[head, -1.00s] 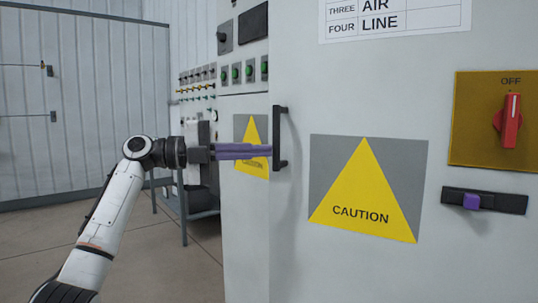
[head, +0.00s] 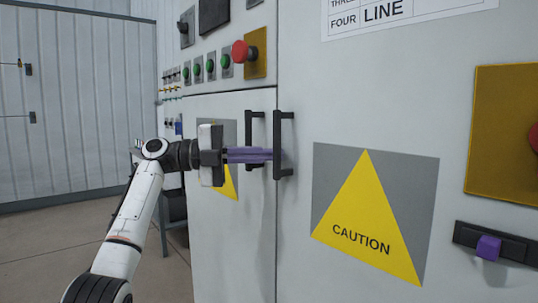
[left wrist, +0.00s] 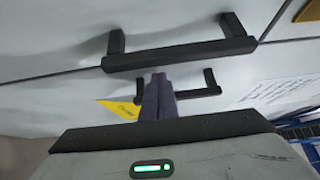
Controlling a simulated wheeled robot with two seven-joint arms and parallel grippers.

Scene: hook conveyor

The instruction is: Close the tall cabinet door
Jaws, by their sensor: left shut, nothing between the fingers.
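The tall cabinet door (head: 360,105) is pale grey, with a yellow-and-grey caution sign, and fills the right of the head view. Its black bar handle (head: 284,145) is at its left edge, by the seam with the left panel. The door now looks close to level with that panel; whether it is fully flush I cannot tell. My left gripper (head: 268,155) has purple fingers, shut and empty. Its tips are at the door's handle; contact is unclear. The left wrist view shows the fingers (left wrist: 157,97) near two black handles.
The left panel (head: 210,210) has its own black handle (head: 252,140), right beside the fingers. Above are green buttons and a red knob (head: 240,52). Open floor (head: 70,245) lies at the left.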

